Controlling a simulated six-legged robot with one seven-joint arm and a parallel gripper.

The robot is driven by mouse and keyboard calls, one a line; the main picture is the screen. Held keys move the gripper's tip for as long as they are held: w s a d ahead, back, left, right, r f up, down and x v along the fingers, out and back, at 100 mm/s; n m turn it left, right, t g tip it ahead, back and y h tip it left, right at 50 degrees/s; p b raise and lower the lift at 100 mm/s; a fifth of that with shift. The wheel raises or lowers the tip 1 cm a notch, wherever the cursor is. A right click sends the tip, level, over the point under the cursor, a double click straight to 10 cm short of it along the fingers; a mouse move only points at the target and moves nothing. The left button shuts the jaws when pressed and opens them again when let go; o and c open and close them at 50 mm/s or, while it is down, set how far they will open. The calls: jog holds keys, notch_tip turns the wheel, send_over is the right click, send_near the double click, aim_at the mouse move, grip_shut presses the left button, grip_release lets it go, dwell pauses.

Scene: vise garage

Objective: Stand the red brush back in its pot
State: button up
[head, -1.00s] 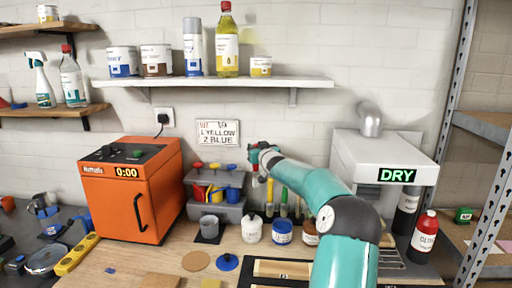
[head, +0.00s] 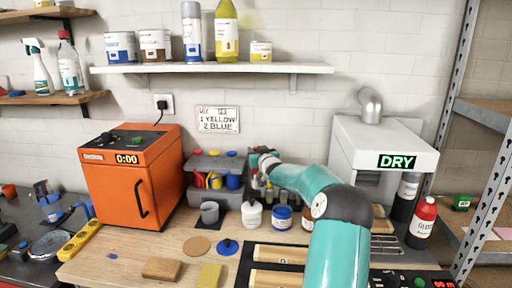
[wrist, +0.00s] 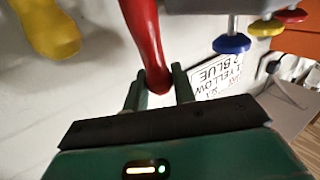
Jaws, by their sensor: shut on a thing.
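My gripper (head: 262,158) is in front of the back wall, above the row of paint jars and right of the grey organizer. In the wrist view my gripper (wrist: 157,88) is shut on the red brush (wrist: 146,40), whose smooth red handle lies between the fingers. The rest of the brush runs out of the wrist picture. In the head view the brush is too small and covered to make out. Several thin brushes (head: 268,190) stand below my gripper, behind the jars. Which pot belongs to the red brush I cannot tell.
A white jar (head: 252,214), a blue-topped jar (head: 283,217) and a grey cup (head: 210,213) stand in front. The grey organizer (head: 200,197) and orange oven (head: 130,180) are left, the DRY unit (head: 385,150) right. A yellow block (head: 209,275) lies on the bench.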

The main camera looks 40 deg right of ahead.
jog(key=shift+f, duration=2.1)
jog(key=o, duration=1.1)
jog(key=shift+c, duration=0.2)
jog(key=v, duration=1.3)
jog(key=shift+s+a, duration=0.2)
jog(key=shift+s, duration=0.2)
